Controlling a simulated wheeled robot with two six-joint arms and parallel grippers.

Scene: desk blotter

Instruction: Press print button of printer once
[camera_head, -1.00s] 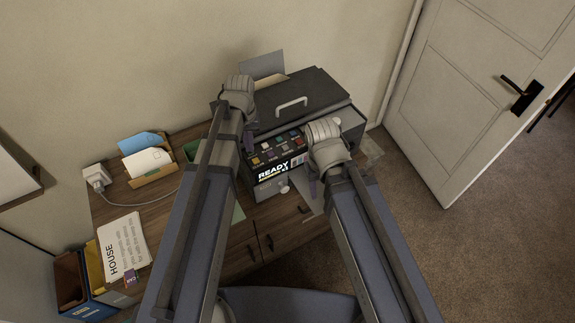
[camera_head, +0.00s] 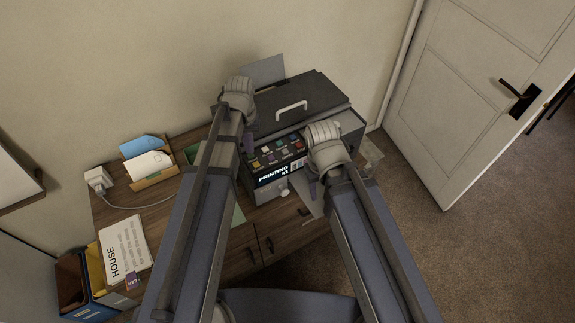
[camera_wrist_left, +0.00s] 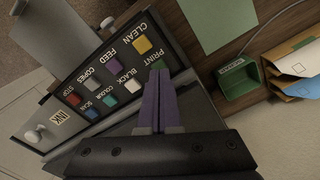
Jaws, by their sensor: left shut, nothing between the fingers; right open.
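The printer (camera_head: 318,100) is a dark grey box with a handled lid on the desk; its display (camera_head: 278,178) reads "PRINTING x1". In the left wrist view its panel shows coloured, labelled buttons. The print button (camera_wrist_left: 157,65), greenish and partly hidden, lies right by the tips of my left gripper (camera_wrist_left: 158,79). That gripper's purple fingers are shut and empty; I cannot tell whether they touch the button. In the head view my left gripper (camera_head: 248,143) is at the panel's left end. My right gripper (camera_head: 314,188) is open at the printer's front right, its fingers mostly hidden.
The wooden desk (camera_head: 165,200) holds a card holder (camera_head: 150,165), a plug (camera_head: 98,178) with a cable, and a HOUSE sheet (camera_head: 125,248). A green box (camera_wrist_left: 235,84) stands left of the printer. File trays (camera_head: 85,285) are at lower left. A door (camera_head: 465,100) is at right.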

